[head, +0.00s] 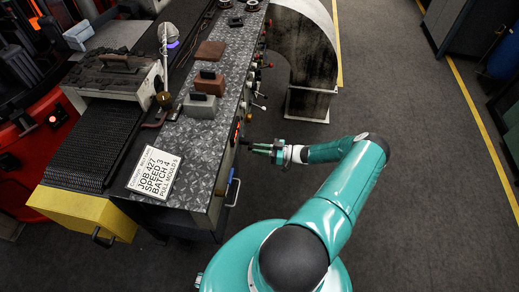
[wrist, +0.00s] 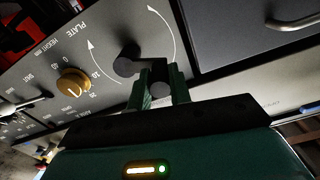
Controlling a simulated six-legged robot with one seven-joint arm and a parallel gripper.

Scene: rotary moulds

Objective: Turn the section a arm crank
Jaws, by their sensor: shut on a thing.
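In the wrist view a dark crank (wrist: 126,64) sits on a grey panel, with white curved arrows around it. Its round dark handle is between the two green fingers of my gripper (wrist: 160,78), which are shut on it. The lettering beside it, tilted, reads "PLATE HEIGHT"; no "section a" label is readable. In the head view my gripper (head: 268,150) reaches left to the side panel of the metal bench, and the crank is too small to make out there.
A brass-coloured knob (wrist: 73,82) is beside the crank, and a silver drawer handle (wrist: 295,22) is at the upper right. The bench (head: 207,135) carries a job sign (head: 156,172), moulds and several side levers. A curved dark housing (head: 305,60) stands behind; floor to the right is clear.

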